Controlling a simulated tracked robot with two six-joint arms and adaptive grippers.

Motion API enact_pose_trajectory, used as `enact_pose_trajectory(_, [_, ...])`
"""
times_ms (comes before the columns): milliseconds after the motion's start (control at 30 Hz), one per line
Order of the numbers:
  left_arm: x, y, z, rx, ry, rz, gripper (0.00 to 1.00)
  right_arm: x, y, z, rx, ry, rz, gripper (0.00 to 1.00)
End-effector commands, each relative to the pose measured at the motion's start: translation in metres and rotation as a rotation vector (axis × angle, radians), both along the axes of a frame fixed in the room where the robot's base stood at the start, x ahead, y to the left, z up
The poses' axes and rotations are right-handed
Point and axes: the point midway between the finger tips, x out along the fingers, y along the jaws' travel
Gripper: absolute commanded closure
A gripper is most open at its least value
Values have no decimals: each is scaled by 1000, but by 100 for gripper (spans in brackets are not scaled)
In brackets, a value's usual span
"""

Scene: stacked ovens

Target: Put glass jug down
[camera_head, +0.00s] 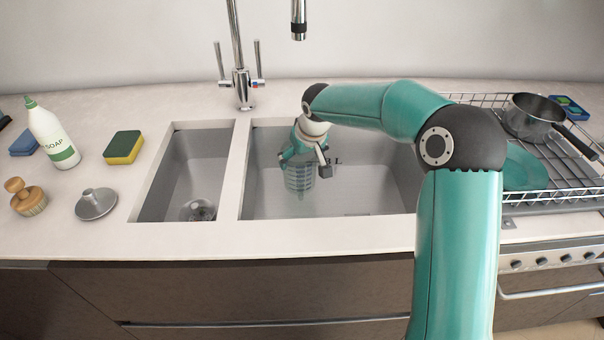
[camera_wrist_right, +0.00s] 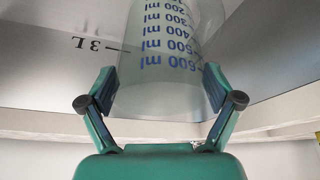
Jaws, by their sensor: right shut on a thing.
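The glass jug (camera_wrist_right: 165,75) is clear with blue millilitre markings, and it fills the middle of the right wrist view between my two fingers. My right gripper (camera_wrist_right: 160,88) is shut on it, with one finger on each side. In the head view the jug (camera_head: 299,180) is inside the large sink basin (camera_head: 365,200), below my right gripper (camera_head: 297,160). Whether its base touches the basin floor I cannot tell. My left gripper is in neither view.
A smaller basin (camera_head: 158,190) lies left, under the tap (camera_head: 240,85). A soap bottle (camera_head: 52,135), sponge (camera_head: 123,147), brush (camera_head: 27,197) and metal plug (camera_head: 96,203) stand on the left counter. A dish rack (camera_head: 545,200) with a pot (camera_head: 533,117) is at right.

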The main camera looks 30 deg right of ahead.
Motion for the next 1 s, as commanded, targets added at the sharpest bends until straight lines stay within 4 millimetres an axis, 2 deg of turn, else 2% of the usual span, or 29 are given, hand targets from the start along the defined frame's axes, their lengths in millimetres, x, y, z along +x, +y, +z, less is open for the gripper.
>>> enact_pose_trajectory(167, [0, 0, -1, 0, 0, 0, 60, 1, 0, -13, -1, -2, 0, 79])
enact_pose_trajectory(400, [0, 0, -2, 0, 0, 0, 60, 1, 0, -41, -1, -2, 1, 79])
enact_pose_trajectory(733, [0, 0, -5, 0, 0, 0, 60, 1, 1, -45, 0, -3, 2, 79])
enact_pose_trajectory(767, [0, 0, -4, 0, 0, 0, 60, 1, 1, -45, 0, -1, 2, 6])
enact_pose_trajectory(800, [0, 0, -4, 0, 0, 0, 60, 1, 1, -44, 0, -1, 3, 0])
enact_pose_trajectory(1000, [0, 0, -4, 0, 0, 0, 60, 1, 2, -44, 0, -1, 3, 0])
